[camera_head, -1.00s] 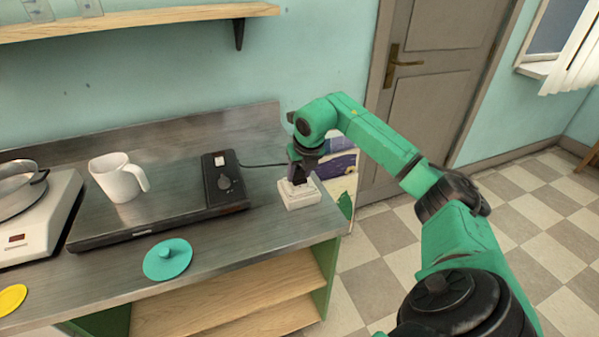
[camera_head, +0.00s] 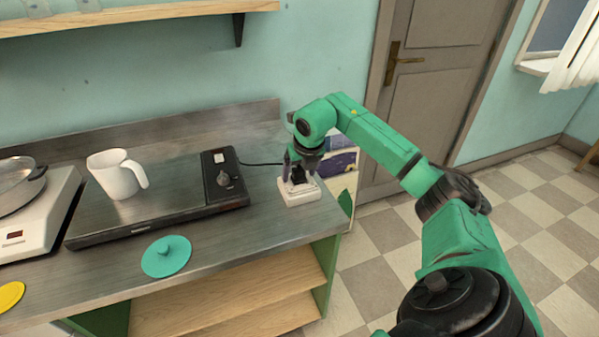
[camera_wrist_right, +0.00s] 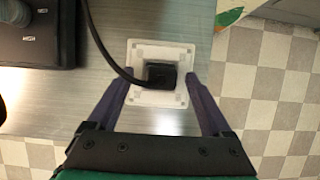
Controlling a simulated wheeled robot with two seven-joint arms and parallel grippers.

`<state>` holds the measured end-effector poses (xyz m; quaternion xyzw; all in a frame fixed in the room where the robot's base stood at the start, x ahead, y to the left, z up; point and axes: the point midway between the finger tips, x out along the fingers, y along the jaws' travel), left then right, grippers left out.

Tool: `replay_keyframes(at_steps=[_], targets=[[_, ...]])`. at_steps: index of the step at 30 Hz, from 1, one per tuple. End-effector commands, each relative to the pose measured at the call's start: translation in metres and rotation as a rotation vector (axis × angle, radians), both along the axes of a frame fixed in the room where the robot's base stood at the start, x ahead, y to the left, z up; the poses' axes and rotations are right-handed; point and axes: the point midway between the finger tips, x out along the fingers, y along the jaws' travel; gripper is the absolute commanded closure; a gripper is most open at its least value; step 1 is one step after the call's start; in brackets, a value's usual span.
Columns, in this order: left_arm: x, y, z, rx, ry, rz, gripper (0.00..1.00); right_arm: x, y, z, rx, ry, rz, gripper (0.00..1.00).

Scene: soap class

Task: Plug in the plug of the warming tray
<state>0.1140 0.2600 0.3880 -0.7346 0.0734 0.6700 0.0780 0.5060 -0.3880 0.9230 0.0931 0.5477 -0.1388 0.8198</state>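The warming tray (camera_head: 160,208) is a dark flat slab with a control panel on the steel counter. Its black cord (camera_head: 262,164) runs right to a white socket block (camera_head: 300,198) near the counter's right end. In the right wrist view, the black plug (camera_wrist_right: 161,76) sits at the middle of the socket block (camera_wrist_right: 148,97), with the cord (camera_wrist_right: 103,45) curving off to the upper left. My right gripper (camera_head: 298,177) is over the block. In the wrist view its two purple fingers (camera_wrist_right: 155,88) are spread either side of the plug, apart from it. My left gripper is not in view.
A white mug (camera_head: 118,175) stands on the tray. A teal lid (camera_head: 166,257) lies in front of it. A pot (camera_head: 18,185) on a white hot plate is at the left. A wooden shelf (camera_head: 150,18) hangs above. Open floor lies right of the counter.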

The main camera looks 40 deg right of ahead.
Motion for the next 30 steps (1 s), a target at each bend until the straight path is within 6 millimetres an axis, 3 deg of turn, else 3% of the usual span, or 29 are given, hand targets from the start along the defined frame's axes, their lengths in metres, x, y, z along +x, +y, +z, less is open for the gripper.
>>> replay_keyframes(at_steps=[8,24,30], targets=[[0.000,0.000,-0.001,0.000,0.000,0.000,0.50,-0.002,0.001,0.008,0.000,-0.002,0.000,0.16],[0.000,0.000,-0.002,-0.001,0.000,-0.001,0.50,-0.046,0.016,0.120,0.001,-0.003,0.001,0.16],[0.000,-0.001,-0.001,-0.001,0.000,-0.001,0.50,-0.053,0.018,0.135,-0.001,-0.001,0.001,0.16]])
